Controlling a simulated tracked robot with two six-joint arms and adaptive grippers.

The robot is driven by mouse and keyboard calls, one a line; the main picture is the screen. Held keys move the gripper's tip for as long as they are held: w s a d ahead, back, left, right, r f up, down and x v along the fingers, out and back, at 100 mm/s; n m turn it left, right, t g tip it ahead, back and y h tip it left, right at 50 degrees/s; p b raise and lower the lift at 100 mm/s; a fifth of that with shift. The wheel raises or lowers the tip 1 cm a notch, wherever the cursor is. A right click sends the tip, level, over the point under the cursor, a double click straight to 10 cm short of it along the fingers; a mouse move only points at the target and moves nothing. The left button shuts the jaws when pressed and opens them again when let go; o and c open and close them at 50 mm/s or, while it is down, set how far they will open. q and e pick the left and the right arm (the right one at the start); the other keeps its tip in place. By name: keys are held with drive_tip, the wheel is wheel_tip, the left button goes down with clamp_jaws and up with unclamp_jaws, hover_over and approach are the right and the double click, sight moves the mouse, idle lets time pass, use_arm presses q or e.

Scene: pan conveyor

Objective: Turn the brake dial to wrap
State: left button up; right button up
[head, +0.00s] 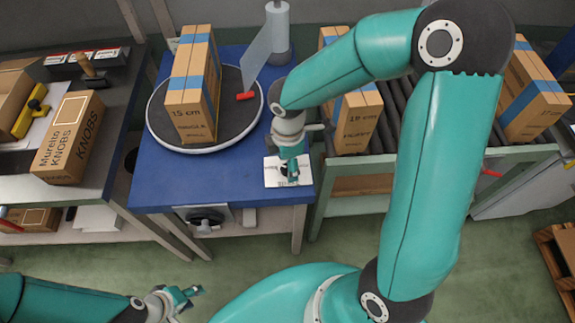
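A small white plate (273,174) with dark marks lies on the near right corner of the blue table (160,190). My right gripper (291,174) points down over this plate and covers its middle. The brake dial itself is hidden or too small to make out there, and I cannot tell whether the fingers touch or grip anything. A dark round knob (206,216) sits on a panel at the table's front. My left gripper (197,291) is low at the bottom left, open and empty, away from the table.
A grey turntable (233,120) on the blue table carries a blue-taped carton (191,95). A grey post (277,30) with a clear sheet stands behind it. More cartons stand on the roller conveyor (395,110) at right. A bench with a knobs box (68,138) is at left.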

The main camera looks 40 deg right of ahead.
drive_tip(key=shift+f, duration=0.65)
drive_tip(key=c, duration=1.1)
drive_tip(key=shift+c, duration=0.2)
